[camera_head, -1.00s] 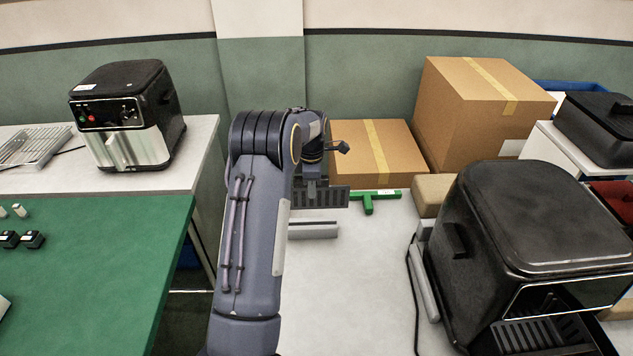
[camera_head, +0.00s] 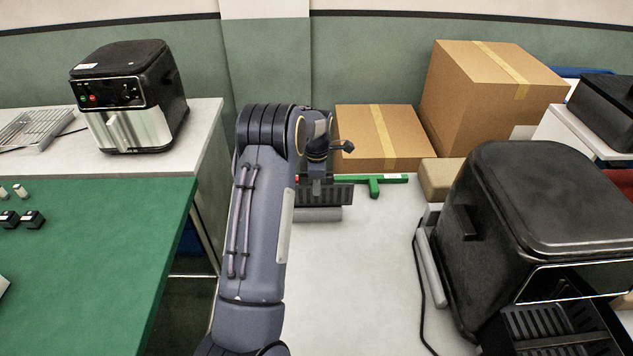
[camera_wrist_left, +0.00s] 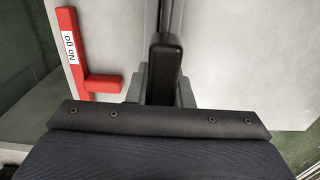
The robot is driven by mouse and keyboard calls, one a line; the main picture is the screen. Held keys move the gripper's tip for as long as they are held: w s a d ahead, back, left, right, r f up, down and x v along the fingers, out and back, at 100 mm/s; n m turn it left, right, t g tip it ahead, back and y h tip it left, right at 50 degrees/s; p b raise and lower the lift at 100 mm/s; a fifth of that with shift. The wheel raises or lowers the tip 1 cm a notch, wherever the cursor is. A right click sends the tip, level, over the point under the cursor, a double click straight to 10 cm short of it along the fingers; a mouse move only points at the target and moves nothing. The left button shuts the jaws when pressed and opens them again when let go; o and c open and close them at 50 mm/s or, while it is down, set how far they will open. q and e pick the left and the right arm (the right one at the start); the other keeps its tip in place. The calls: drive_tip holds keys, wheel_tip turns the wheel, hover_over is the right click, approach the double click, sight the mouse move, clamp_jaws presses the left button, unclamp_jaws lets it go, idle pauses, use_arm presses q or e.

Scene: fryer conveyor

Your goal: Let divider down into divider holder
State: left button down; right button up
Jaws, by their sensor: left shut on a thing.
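The divider (camera_head: 328,194) is a dark slotted plate, roughly level, held in my left gripper (camera_head: 316,178) above the white table. The divider holder (camera_head: 319,214) is a light grey bar on the table. The divider's lower edge overlaps the holder's top in the head view; I cannot tell whether it sits in the slot. My left gripper is shut on the divider, and my arm hides part of both. My right gripper is not in view.
A gauge lies behind the divider, with a green arm (camera_head: 375,183) and a red "No go" end (camera_wrist_left: 72,48). Cardboard boxes (camera_head: 375,135) stand behind it. A black fryer (camera_head: 545,210) stands at right. The white table (camera_head: 365,270) is clear in front.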

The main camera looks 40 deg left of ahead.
use_arm(q)
drive_tip(key=shift+f+b, duration=1.3)
drive_tip(key=shift+f, duration=0.95)
drive_tip(key=c, duration=1.2)
unclamp_jaws()
